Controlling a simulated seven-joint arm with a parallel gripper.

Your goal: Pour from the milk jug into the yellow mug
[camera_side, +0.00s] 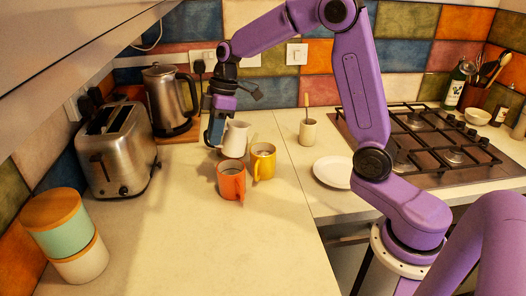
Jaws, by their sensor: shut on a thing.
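The white milk jug (236,138) is upright on or just above the counter, left of and a little behind the yellow mug. My gripper (214,134) is shut on the jug at its left side; the fingers partly hide that side. The yellow mug (263,162) stands upright on the counter, just right of the jug, its handle toward the front left. I cannot tell whether the jug's base touches the counter. What the jug holds is not visible.
An orange mug (231,181) stands just in front of the jug and left of the yellow mug. A kettle (169,98) and toaster (117,148) are at the left. The front counter is clear.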

